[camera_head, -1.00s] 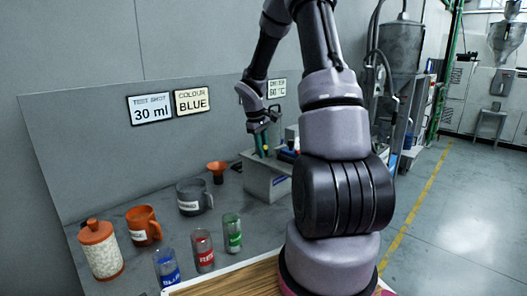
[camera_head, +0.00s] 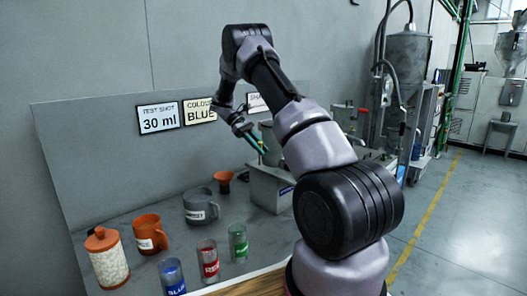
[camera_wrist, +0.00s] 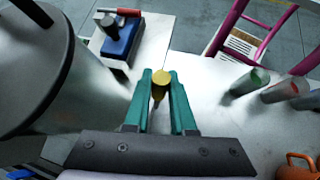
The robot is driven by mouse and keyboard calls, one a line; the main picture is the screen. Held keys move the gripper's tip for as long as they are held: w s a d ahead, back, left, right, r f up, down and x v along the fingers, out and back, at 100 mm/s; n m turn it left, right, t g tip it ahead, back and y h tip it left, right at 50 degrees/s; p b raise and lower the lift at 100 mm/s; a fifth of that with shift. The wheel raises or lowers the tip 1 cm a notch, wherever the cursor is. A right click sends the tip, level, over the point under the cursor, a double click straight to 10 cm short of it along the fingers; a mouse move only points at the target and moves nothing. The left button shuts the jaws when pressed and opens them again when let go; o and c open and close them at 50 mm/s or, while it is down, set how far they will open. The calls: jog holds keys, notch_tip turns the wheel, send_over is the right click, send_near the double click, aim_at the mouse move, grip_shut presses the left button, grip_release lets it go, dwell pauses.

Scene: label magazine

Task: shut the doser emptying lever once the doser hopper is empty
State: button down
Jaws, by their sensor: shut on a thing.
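My gripper (camera_wrist: 160,92) has green fingers, shut on a small yellow knob (camera_wrist: 161,78) with a thin stem below it. I cannot tell whether this knob is the doser emptying lever. In the head view my gripper (camera_head: 259,143) hangs, tilted, just above a grey box-shaped unit (camera_head: 264,188) on the bench. A big grey round vessel with a dark rim (camera_wrist: 82,82), perhaps the doser hopper, fills the left of the wrist view. Its inside is hidden, so I cannot see whether it is empty.
An orange-lidded jar (camera_head: 110,262), an orange mug (camera_head: 148,232), a grey jug (camera_head: 200,207), an orange funnel (camera_head: 223,181) and blue (camera_head: 171,277), red (camera_head: 208,260) and green (camera_head: 238,243) vials stand left of my arm. A blue block with a red-handled part (camera_wrist: 120,42) lies beyond my fingers.

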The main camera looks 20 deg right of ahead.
jog(key=shift+w+a+r+g+h, duration=0.1)
jog(key=shift+w+a+g+h, duration=0.1)
jog(key=shift+w+g+h, duration=0.4)
jog(key=shift+w, duration=0.1)
jog(key=c, duration=0.8)
grip_release()
jog(key=shift+o, duration=0.2)
jog(key=v, duration=0.7)
jog(key=shift+w, duration=0.3)
jog(key=shift+r, duration=0.15)
